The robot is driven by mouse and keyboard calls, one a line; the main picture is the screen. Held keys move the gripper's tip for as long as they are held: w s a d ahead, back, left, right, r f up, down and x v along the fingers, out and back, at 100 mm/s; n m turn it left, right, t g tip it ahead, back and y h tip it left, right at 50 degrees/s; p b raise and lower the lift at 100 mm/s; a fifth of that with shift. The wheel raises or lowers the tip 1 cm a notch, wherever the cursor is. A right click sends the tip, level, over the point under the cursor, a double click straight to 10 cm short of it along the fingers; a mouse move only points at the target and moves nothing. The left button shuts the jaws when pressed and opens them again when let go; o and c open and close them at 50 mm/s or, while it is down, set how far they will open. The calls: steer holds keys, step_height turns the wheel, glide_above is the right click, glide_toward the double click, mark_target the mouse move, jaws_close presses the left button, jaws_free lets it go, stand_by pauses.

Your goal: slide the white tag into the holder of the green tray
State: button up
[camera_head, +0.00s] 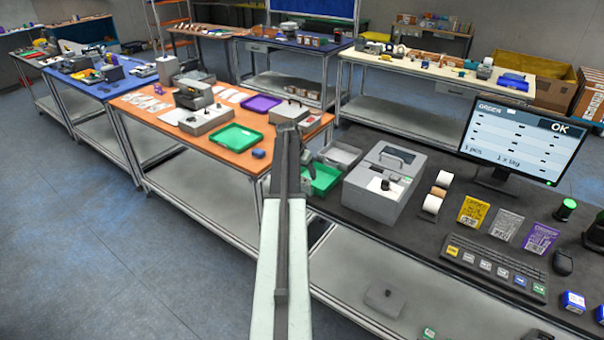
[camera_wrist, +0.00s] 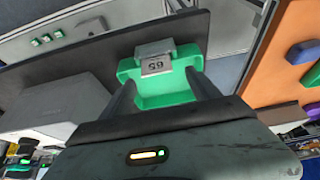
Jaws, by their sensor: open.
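The green tray (camera_wrist: 165,99) lies below my gripper in the wrist view, at the edge of a dark table. It also shows in the head view (camera_head: 322,179), partly hidden by my arm. A grey holder (camera_wrist: 154,48) is on the tray's far edge. A pale tag with dark digits (camera_wrist: 157,66) shows at the holder's face; I cannot tell how deep it sits. My gripper (camera_wrist: 160,88) is open, its two dark fingers apart over the tray with nothing seen between them. In the head view its fingertips are hard to make out beside the tray.
A grey box-shaped machine (camera_head: 384,183) stands right of the tray, with a grey tray (camera_head: 341,154) behind. A monitor (camera_head: 523,135), cards and a keyboard (camera_head: 488,267) are further right. Another green tray (camera_head: 236,139) lies on the orange table. A floor gap separates the tables.

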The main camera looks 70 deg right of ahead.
steer(key=p+v, duration=0.7)
steer(key=shift+a+r, duration=0.2)
steer(key=shift+r, duration=0.15)
